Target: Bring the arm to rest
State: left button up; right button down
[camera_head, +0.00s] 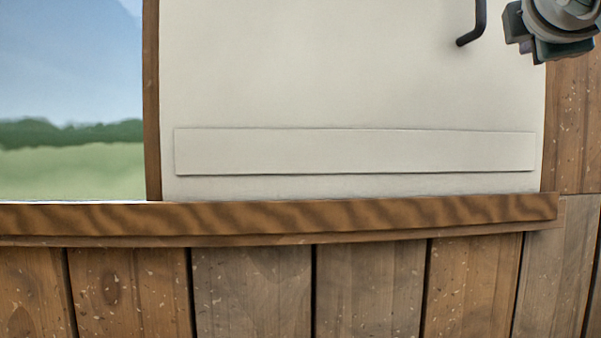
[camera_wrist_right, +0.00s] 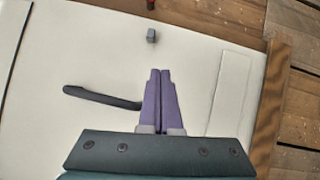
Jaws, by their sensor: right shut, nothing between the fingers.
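My right gripper (camera_head: 525,48) shows at the top right of the head view, in front of the right edge of a cream panel (camera_head: 340,80). In the right wrist view the purple fingers of this gripper (camera_wrist_right: 160,72) are together with nothing between them. A dark bar handle (camera_head: 480,25) on the panel is just left of the gripper in the head view. The handle (camera_wrist_right: 100,97) lies left of the fingers in the wrist view, apart from them. My left gripper does not show.
A brown wooden sill (camera_head: 280,217) runs below the panel, with a plank wall (camera_head: 250,290) under it. A window opening (camera_head: 70,100) onto grass and sky is at the left. A small grey block (camera_wrist_right: 151,35) sits on the panel in the wrist view.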

jog(key=s+a+f+m+g+y+p, duration=0.1)
jog(key=s+a+f+m+g+y, duration=0.15)
jog(key=f, duration=0.55)
jog(key=s+a+f+m+g+y+p, duration=0.15)
jog(key=s+f, duration=0.25)
jog(key=f, duration=0.5)
jog(key=s+a+f+m+g+y+p, duration=0.15)
jog(key=s+f, duration=0.25)
jog(key=f, duration=0.4)
pick_arm(q)
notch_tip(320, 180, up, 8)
jog(key=p, duration=0.3)
pick_arm(e)
jog(key=s+a+f+m+g+y, duration=0.2)
jog(key=s+f, duration=0.3)
jog(key=s, duration=0.5)
jog(key=s+a+f+m+g+y, duration=0.2)
jog(key=s+a+f+m+g, duration=0.1)
jog(key=s, duration=0.8)
jog(key=shift+s+f+m+g, duration=0.25)
jog(key=shift+f+m+g, duration=0.3)
jog(key=shift+f+g, duration=0.45)
jog(key=shift+r, duration=0.15)
